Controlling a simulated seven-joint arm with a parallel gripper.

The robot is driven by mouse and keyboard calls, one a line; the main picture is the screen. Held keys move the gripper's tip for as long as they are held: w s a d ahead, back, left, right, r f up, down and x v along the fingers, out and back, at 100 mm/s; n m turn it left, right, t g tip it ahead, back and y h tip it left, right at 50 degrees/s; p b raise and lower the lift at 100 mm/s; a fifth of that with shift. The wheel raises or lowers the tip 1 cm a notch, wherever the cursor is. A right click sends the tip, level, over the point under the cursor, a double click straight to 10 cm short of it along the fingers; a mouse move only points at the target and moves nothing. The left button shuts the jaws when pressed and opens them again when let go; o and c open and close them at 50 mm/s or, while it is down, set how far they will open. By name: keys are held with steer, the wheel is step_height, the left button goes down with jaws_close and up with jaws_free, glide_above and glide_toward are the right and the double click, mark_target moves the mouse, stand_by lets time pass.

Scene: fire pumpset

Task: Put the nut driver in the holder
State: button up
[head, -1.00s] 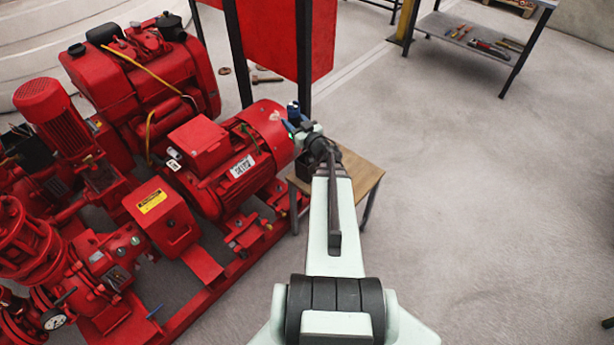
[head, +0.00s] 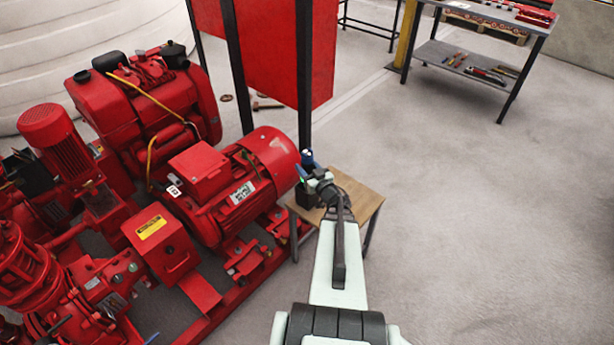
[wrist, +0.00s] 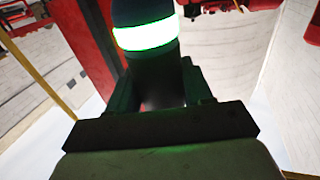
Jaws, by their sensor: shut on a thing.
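The nut driver (head: 307,157) shows in the head view as a small blue upright piece at the end of my arm. In the wrist view, a dark shaft with a bright green-white band (wrist: 146,37) stands between my gripper's fingers (wrist: 157,88), apparently the same tool. My gripper (head: 305,174) is shut on it. The holder appears to be the small black box (head: 303,197) on the wooden table (head: 362,203); my gripper is just above it in the head view. The tool's lower end and the holder's opening are hidden.
The red motor (head: 235,180) of the pumpset stands close to the left of the table. A dark post (head: 304,85) and a red panel (head: 268,45) rise behind. A workbench with tools on its shelf (head: 470,60) stands at the back right. The floor to the right is clear.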

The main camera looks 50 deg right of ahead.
steer(key=shift+f, duration=2.1)
steer(key=o, duration=1.3)
steer(key=shift+c, duration=0.2)
